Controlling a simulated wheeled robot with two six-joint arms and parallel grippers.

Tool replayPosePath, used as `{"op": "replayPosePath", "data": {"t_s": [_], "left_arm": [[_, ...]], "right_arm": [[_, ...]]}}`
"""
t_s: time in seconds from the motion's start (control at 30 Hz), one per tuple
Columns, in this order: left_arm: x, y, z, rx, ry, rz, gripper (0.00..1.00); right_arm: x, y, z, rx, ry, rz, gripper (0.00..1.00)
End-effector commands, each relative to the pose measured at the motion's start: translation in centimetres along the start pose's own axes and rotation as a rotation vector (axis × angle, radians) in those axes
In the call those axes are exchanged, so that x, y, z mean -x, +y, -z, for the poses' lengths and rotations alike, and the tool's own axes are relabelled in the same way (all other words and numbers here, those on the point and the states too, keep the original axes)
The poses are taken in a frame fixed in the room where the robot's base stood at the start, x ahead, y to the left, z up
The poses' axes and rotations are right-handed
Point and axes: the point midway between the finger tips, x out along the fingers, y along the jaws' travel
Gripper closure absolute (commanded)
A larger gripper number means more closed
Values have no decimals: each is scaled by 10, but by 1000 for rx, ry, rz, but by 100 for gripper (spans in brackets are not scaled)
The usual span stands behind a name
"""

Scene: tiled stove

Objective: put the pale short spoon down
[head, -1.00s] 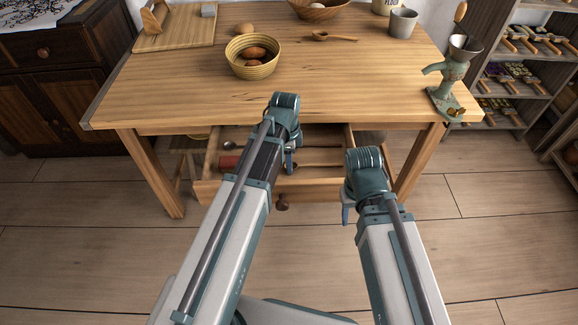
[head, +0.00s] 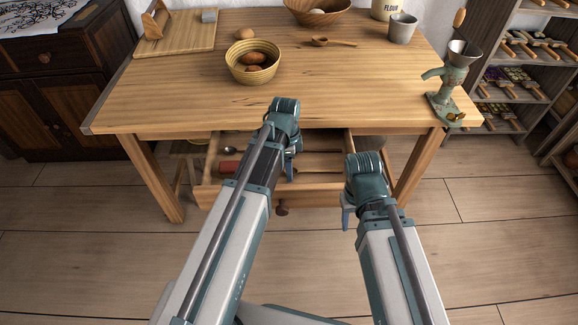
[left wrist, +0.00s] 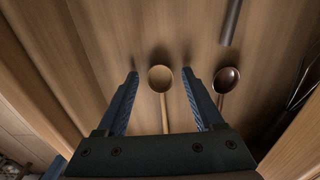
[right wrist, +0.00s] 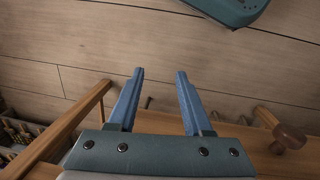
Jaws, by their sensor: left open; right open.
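The pale short spoon (left wrist: 160,80) lies in the open drawer, its bowl toward the top of the left wrist view and its handle running down toward my gripper. My left gripper (left wrist: 162,82) is open above the drawer, one finger on each side of the spoon, with gaps between fingers and spoon. In the head view my left gripper (head: 290,168) is mostly hidden by its own arm. My right gripper (right wrist: 159,75) is open and empty in front of the drawer; it also shows in the head view (head: 346,215).
A dark spoon (left wrist: 227,80), a dark handle (left wrist: 231,22) and a wire whisk (left wrist: 300,85) lie right of the pale spoon. The drawer (head: 322,189) is pulled out under the table (head: 200,95). On top stand an egg basket (head: 252,72), a wooden spoon (head: 335,42) and a grinder (head: 452,80).

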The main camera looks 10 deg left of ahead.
Motion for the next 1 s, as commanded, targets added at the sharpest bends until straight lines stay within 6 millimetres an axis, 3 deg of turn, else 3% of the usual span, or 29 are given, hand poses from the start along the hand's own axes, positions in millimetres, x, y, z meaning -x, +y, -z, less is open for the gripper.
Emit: {"op": "replayPosePath", "data": {"t_s": [0.27,0.8,1.0], "left_arm": [[29,0,0,0,0,0,31],[108,0,0,0,0,0,31],[121,0,0,0,0,0,31]], "right_arm": [[29,3,-2,0,0,0,50],[107,10,-6,0,0,0,50],[120,12,-7,0,0,0,50]]}}
